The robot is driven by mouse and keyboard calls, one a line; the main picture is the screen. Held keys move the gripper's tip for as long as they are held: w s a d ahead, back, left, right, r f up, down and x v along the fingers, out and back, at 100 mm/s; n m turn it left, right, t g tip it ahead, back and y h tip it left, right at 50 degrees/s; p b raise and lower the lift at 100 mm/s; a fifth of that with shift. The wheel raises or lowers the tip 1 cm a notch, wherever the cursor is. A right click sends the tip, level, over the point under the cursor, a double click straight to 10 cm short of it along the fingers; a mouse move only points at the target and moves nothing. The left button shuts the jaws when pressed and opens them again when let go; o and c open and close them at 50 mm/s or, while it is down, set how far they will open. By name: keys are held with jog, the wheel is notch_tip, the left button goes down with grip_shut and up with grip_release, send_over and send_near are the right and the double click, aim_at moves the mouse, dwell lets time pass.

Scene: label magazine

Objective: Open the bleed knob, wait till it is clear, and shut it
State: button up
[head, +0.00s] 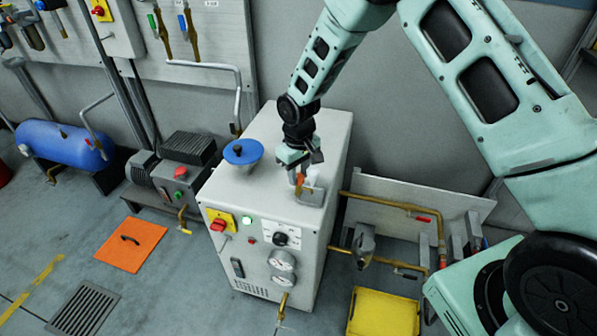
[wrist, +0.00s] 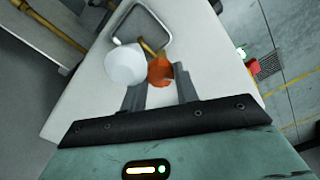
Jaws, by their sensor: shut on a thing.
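The orange bleed knob (wrist: 160,71) sits on a brass stem on top of the light grey cabinet (head: 330,130). My gripper (wrist: 159,90) has a finger on each side of the knob and is shut on it. In the head view my gripper (head: 300,170) points down at the cabinet top near its right front, with a bit of orange below the fingers. A round whitish bowl (wrist: 125,65) stands left of the knob in the wrist view and looks pale and milky. How far the knob is turned cannot be told.
A blue funnel-like part (head: 242,152) stands left of my gripper on the cabinet. The front carries a red switch (head: 219,225), a green lamp (head: 247,220) and gauges. A yellow tray (head: 383,312) lies on the floor.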

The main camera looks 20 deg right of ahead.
aim_at(298, 176)
jog(key=n, duration=0.5)
jog(key=shift+p, duration=0.35)
dwell(0.4)
jog(key=o, duration=1)
jog(key=shift+r, duration=0.1)
notch_tip(298, 176, up, 17)
jog(key=shift+r+b, duration=0.15)
jog(key=shift+b, duration=0.4)
